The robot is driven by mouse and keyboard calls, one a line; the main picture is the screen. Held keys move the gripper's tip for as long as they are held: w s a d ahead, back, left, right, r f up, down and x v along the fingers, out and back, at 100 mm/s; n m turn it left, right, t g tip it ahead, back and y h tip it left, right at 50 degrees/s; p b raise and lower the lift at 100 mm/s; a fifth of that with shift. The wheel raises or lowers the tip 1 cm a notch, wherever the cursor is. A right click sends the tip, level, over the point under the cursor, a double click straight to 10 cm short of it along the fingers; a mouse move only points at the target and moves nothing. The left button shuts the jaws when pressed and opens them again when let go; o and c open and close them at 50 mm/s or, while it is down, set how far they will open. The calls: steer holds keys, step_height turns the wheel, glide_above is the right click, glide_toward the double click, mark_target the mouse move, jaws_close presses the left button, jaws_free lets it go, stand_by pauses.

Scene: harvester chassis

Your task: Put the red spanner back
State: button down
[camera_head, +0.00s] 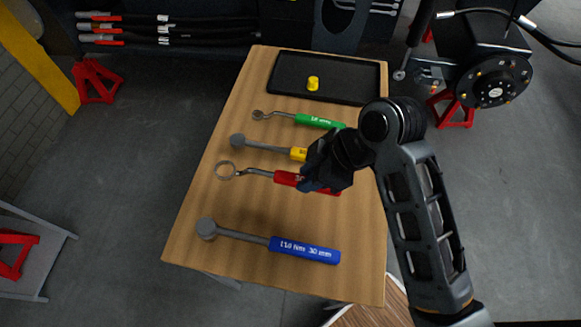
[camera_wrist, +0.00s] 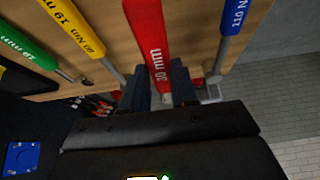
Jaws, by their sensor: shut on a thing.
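The red spanner (camera_head: 287,178) is at the middle of the wooden table, its open ring end pointing left. In the wrist view the handle (camera_wrist: 150,40), marked 30 mm, runs down between the two fingers of my gripper (camera_wrist: 160,85). The fingers and hand hide part of the handle. I cannot tell whether the spanner touches the table or is slightly raised.
A yellow-handled spanner (camera_head: 298,154) lies just beyond the red one, partly behind my gripper. A green-handled spanner (camera_head: 312,120) lies further back, and a blue-handled one (camera_head: 305,249) nearer the front. A black tray (camera_head: 350,75) holding a yellow piece (camera_head: 313,83) stands at the back.

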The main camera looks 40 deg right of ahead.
steer(key=shift+r, duration=0.1)
stand_by(0.3)
steer(key=shift+f+b, duration=2.25)
steer(key=shift+f, duration=1.75)
steer(key=c, duration=0.8)
jaws_free()
steer(key=shift+s, duration=0.1)
steer(key=v, duration=0.7)
steer(key=shift+d+r, duration=0.2)
steer(key=shift+r, duration=0.15)
